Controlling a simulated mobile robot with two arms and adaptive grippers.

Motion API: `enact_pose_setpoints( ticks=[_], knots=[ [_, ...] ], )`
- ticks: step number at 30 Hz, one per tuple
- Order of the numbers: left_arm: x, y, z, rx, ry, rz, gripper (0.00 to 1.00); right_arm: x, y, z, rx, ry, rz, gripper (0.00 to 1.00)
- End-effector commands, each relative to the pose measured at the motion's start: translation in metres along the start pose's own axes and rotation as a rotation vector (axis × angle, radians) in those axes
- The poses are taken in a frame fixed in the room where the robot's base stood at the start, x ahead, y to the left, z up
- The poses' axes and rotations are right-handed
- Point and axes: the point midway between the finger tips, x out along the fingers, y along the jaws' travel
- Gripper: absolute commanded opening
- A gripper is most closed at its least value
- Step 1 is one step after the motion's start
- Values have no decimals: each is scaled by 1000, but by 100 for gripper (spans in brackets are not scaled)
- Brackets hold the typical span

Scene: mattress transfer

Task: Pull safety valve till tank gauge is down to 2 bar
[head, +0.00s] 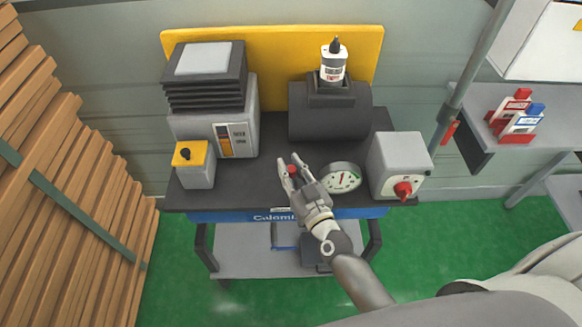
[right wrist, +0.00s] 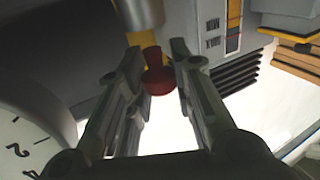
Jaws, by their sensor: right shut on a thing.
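The safety valve's red knob (head: 293,170) is at the front middle of the dark bench top, just left of the gauge. My right gripper (head: 289,168) is shut on it. In the right wrist view the red knob (right wrist: 159,80) sits between the two fingers (right wrist: 160,74), below a grey cylindrical part. The round white tank gauge (head: 341,177) has a red needle pointing nearly straight up; its numbers are too small to read. In the right wrist view only part of the gauge dial (right wrist: 25,140) shows, with a 2 and a 4, and no needle. My left gripper is out of view.
A grey box with a red rotary switch (head: 403,189) stands right of the gauge. A dark tank (head: 305,115) with a white bottle on top is behind. A finned grey unit (head: 205,90) and a small yellow-topped box (head: 190,160) stand left. Stacked planks (head: 60,190) fill the left side.

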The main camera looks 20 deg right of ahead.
Motion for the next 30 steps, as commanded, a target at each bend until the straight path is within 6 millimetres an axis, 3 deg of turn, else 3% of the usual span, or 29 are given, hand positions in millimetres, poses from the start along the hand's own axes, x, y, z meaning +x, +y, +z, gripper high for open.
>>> enact_pose_setpoints(
  ticks=[4, 5, 9, 21, 30],
  knots=[
    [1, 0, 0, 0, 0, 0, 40, 0, 0, -1, -1, 4, 1, 0],
    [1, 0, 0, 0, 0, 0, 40, 1, 0, -1, -1, 5, 1, 26],
    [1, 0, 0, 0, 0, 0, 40, 0, 0, -1, -1, 4, 1, 44],
    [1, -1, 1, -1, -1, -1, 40, -4, 0, 0, -1, 1, 0, 44],
    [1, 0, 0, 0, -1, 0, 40, -49, 0, 1, -3, -1, -1, 44]
  ],
)
